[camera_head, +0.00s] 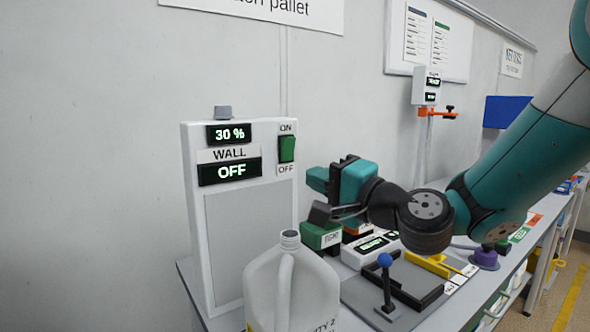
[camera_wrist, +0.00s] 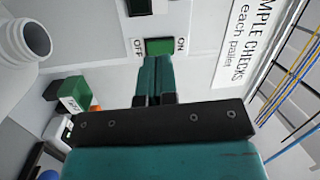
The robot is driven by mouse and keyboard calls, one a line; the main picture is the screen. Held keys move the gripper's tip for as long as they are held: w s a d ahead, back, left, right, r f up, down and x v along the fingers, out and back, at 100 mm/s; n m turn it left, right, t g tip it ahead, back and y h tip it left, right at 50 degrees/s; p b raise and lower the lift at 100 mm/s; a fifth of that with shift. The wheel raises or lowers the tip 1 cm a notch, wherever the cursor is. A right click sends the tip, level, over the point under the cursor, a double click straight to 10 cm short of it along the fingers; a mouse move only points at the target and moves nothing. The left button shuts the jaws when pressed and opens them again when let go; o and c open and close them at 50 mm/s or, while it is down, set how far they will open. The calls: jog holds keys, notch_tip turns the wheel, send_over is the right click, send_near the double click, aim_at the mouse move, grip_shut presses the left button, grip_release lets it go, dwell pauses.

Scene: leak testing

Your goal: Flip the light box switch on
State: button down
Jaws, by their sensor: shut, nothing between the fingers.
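The white light box (camera_head: 250,230) stands against the wall, its displays reading 30 %, WALL and OFF. Its green rocker switch (camera_head: 287,148) is at the upper right of its face, between the ON label above and OFF below. My gripper (camera_head: 312,179) is shut and empty, its teal fingers pointing left toward the box, lower in the picture than the switch. In the wrist view the shut fingertips (camera_wrist: 157,60) reach the edge of the green switch (camera_wrist: 160,46), partly overlapping it. I cannot tell whether they touch it.
A translucent white jug (camera_head: 262,290) stands in front of the box, and its neck shows in the wrist view (camera_wrist: 36,40). A green block (camera_head: 318,236), a blue-knobbed lever (camera_head: 385,262) and a dark tray with a yellow part (camera_head: 428,265) crowd the bench below my arm.

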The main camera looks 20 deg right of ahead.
jog(key=d+m+t+h, duration=0.1)
jog(key=w+d+m+h, duration=0.1)
jog(key=d, duration=0.1)
jog(key=d+m+t+h, duration=0.1)
jog(key=m, duration=0.1)
jog(key=shift+w+d+t, duration=0.2)
jog(key=shift+w+t, duration=0.1)
jog(key=p, duration=1)
send_near(289, 141)
jog(key=x, duration=0.6)
jog(key=shift+s+r, duration=0.1)
jog(key=shift+r, duration=0.1)
jog(key=shift+w+a+p, duration=0.2)
jog(key=shift+w+p, duration=0.4)
jog(key=shift+p, duration=0.1)
jog(key=shift+w, duration=0.25)
jog(key=shift+f, duration=0.1)
